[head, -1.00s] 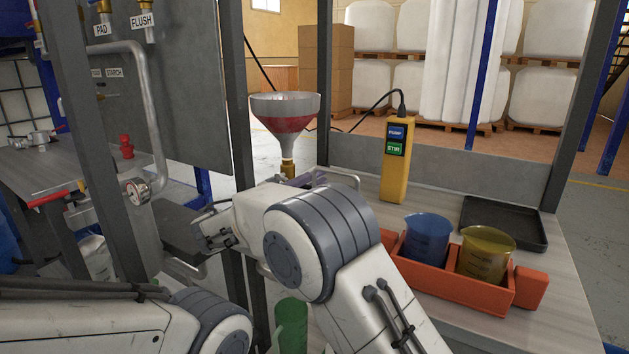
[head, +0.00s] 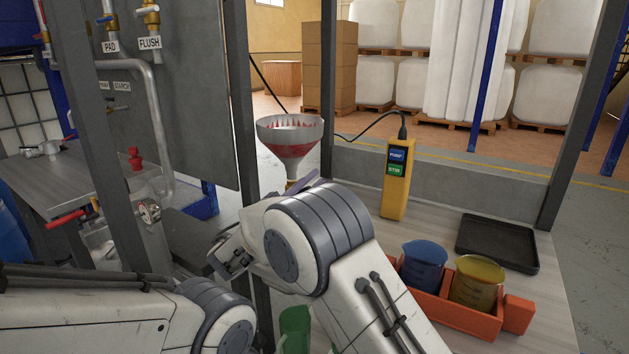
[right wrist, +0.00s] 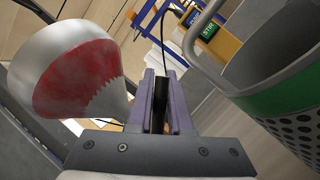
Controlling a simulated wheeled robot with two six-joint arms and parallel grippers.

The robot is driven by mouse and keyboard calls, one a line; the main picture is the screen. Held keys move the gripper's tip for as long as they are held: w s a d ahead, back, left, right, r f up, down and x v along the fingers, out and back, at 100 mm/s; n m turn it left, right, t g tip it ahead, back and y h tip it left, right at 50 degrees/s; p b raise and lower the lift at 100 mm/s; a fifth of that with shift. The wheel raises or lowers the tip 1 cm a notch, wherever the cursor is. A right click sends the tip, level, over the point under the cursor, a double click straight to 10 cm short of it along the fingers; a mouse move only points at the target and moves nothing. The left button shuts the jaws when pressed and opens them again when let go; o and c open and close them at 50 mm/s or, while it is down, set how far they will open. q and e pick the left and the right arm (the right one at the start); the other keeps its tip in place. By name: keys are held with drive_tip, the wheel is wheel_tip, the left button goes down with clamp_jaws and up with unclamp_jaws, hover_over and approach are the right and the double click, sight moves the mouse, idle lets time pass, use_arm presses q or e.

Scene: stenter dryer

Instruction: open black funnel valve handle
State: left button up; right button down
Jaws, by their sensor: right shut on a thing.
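The funnel (head: 290,138) is a grey-white cone with red contents, standing beyond my right arm in the head view. Its brass valve (head: 291,186) shows only in part below it. My right gripper (head: 303,183) has purple fingers and sits at the valve, mostly hidden behind my own arm. In the right wrist view the gripper (right wrist: 160,85) is shut on a dark narrow bar, the black valve handle (right wrist: 160,98), between the fingers. The funnel (right wrist: 78,72) is left of the fingers there.
A yellow control box (head: 396,182), an orange rack (head: 455,316) with blue and yellow beakers, and a black tray (head: 497,243) stand on the table. A dark post (head: 240,110) is left of the funnel.

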drive_tip(key=shift+a+r+n+t, duration=0.1)
drive_tip(key=shift+a+n+t, duration=0.15)
drive_tip(key=shift+n+t, duration=0.2)
drive_tip(key=c, duration=0.8)
unclamp_jaws()
drive_tip(key=shift+a, duration=0.1)
drive_tip(key=shift+c, duration=0.2)
drive_tip(key=shift+w+g, duration=0.1)
drive_tip(key=shift+g, duration=0.15)
